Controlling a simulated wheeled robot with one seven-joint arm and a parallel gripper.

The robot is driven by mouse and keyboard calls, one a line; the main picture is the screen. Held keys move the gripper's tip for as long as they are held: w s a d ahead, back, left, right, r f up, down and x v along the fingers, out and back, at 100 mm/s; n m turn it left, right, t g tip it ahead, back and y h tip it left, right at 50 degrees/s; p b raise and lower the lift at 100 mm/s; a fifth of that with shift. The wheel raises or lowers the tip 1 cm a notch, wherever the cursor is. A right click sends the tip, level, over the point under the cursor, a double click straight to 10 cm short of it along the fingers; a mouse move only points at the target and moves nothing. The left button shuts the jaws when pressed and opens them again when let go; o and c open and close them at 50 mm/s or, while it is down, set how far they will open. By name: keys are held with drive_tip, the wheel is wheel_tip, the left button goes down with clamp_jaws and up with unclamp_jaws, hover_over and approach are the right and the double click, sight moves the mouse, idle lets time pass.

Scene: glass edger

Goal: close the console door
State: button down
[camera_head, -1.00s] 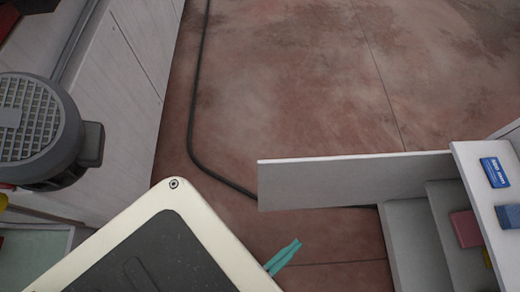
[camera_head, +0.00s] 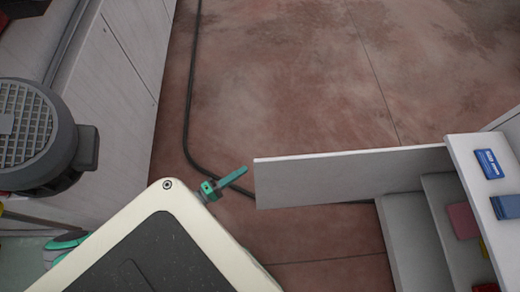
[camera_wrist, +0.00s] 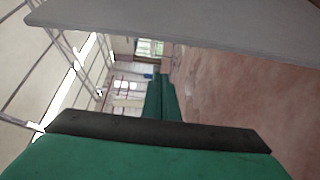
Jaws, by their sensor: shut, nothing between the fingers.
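The console door (camera_head: 350,176) is a flat white panel standing open. It reaches left from the white console (camera_head: 495,205) at the right of the head view. My teal gripper (camera_head: 243,170) is shut and empty. Its tip is just left of the door's free edge in the picture; I cannot tell whether it touches. In the wrist view my gripper (camera_wrist: 162,92) reaches ahead, and a grey panel, apparently the door (camera_wrist: 190,22), crosses the top.
A grey motor (camera_head: 35,135) and white cabinet (camera_head: 115,95) stand on the left. A dark cable (camera_head: 188,100) lies on the reddish floor (camera_head: 290,70), which is open beyond the door. Blue and pink boxes (camera_head: 463,220) sit in and on the console.

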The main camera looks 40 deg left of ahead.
drive_tip(key=w+d, duration=0.5)
drive_tip(key=w, duration=0.3)
idle(0.4)
drive_tip(key=shift+s, duration=0.1)
